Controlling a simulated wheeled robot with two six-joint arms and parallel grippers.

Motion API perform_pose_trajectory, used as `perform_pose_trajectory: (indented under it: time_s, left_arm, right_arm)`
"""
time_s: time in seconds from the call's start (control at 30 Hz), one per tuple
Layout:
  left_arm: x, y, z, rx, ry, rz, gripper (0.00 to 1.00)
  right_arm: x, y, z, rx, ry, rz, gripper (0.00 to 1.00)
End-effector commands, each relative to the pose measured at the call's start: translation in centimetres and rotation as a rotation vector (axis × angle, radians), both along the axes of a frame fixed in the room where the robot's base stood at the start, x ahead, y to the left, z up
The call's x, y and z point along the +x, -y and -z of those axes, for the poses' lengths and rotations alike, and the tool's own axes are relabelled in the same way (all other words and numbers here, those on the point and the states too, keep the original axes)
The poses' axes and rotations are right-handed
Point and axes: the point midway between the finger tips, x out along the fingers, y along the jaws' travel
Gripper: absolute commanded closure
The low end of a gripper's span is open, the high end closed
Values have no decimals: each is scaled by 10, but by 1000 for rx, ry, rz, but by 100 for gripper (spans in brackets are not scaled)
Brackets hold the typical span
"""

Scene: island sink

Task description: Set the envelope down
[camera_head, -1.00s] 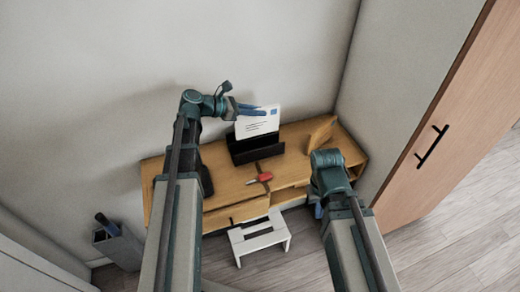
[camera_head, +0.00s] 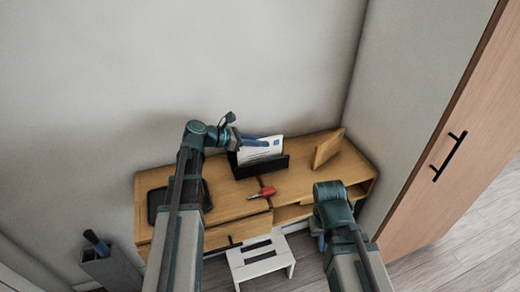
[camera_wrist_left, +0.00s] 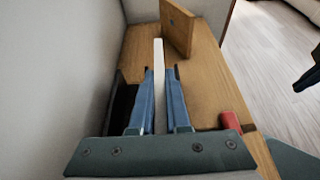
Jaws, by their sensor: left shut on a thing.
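The white envelope (camera_head: 260,149) with a blue stamp stands upright at the black letter holder (camera_head: 263,167) on the wooden desk. Its lower part is hidden behind the holder's front. My left gripper (camera_head: 253,141) is shut on the envelope's upper left part. In the left wrist view the envelope (camera_wrist_left: 158,75) shows edge-on between the two blue fingers of my left gripper (camera_wrist_left: 159,80). My right gripper (camera_head: 318,234) is low by the desk's front right, mostly hidden by its own arm, so its jaws cannot be made out.
A red-handled object (camera_head: 264,192) lies on the desk (camera_head: 232,202) in front of the holder. A wooden panel (camera_head: 328,147) stands at the desk's right. A black tray (camera_head: 158,201) is at the left. A white stool (camera_head: 259,262) stands in front; a grey bin (camera_head: 112,268) is lower left.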

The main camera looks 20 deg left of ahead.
Motion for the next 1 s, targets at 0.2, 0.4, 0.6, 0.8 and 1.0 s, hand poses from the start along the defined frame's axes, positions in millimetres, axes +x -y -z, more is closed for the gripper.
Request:
perform_pose_trajectory:
  time_s: [0.2,0.4,0.6,0.8,1.0]
  left_arm:
    - [0,0,8,0,0,0,100]
    - [0,0,10,0,0,0,100]
    - [0,0,11,0,0,0,62]
    - [0,0,11,0,0,0,56]
    - [0,0,6,0,0,0,56]
  right_arm:
    - [0,0,8,0,0,0,100]
    - [0,0,10,0,0,0,100]
    - [0,0,11,0,0,0,100]
    - [0,0,11,0,0,0,100]
    - [0,0,6,0,0,0,100]
